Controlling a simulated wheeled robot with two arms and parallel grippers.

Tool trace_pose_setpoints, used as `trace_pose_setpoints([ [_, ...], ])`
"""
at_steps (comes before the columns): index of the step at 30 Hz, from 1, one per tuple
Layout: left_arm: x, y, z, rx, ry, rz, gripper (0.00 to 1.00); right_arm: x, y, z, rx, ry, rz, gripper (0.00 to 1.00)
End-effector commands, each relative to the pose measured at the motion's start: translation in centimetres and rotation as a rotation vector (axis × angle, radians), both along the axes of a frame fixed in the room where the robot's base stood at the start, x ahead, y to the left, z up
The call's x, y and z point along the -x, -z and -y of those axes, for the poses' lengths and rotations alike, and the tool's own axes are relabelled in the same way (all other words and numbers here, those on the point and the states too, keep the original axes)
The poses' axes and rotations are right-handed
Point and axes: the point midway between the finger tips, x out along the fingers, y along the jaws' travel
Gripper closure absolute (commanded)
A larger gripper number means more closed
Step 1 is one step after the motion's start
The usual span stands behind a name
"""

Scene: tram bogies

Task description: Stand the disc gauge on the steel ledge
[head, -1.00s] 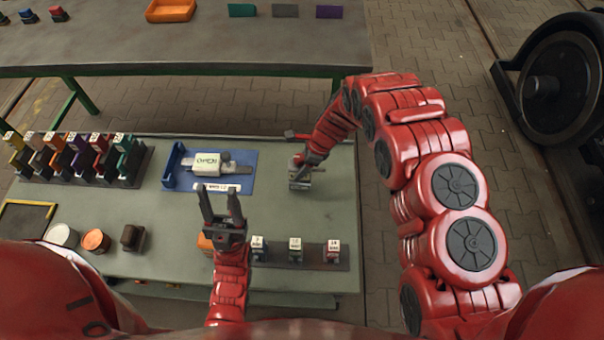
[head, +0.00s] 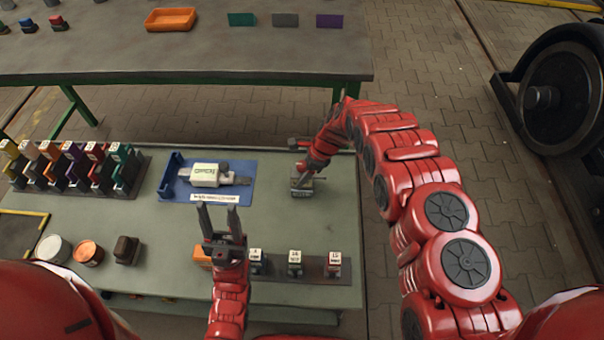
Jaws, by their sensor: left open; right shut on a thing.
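My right gripper (head: 304,180) is shut on a small grey block-like thing (head: 302,190) at the back right of the near green-topped table. The gripper partly covers it, so I cannot tell its full shape or whether it touches the table. I cannot tell which of these is the disc gauge. A dark grey strip (head: 318,268) at the front right, possibly the steel ledge, carries small labelled blocks. My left gripper (head: 218,212) is open and empty, fingers pointing at the tray.
A rack of coloured, labelled pieces (head: 72,168) stands at the left. Round tins (head: 88,252) and a dark block (head: 127,250) stand at the front left. An orange block (head: 202,258) is beside my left gripper. A far table (head: 240,55) holds an orange bin (head: 170,20).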

Motion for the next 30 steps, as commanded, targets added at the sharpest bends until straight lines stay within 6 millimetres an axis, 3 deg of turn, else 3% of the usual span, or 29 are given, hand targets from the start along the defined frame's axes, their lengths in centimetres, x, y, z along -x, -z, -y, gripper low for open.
trace_pose_setpoints([
  [8, 0.0, 0.2, 0.0, 0.000, 0.000, 0.000, 0.50, -0.1, 0.2, 0.0, -0.001, 0.001, 0.002, 1.00],
  [9, 0.0, 0.2, 0.0, 0.000, 0.000, 0.000, 0.50, -0.1, 0.1, 0.0, 0.000, 0.001, 0.002, 0.40],
  [13, 0.0, 0.2, 0.0, 0.000, 0.000, 0.000, 0.50, 0.0, 0.2, 0.0, 0.000, 0.000, 0.001, 0.16],
  [25, 0.0, 0.0, 0.0, 0.000, 0.000, 0.000, 0.50, 0.0, -0.4, 0.1, 0.000, 0.001, -0.001, 0.15],
  [30, 0.0, 0.0, 0.0, 0.000, 0.000, 0.000, 0.50, -0.1, -2.5, 1.0, 0.000, 0.001, 0.001, 0.15],
])
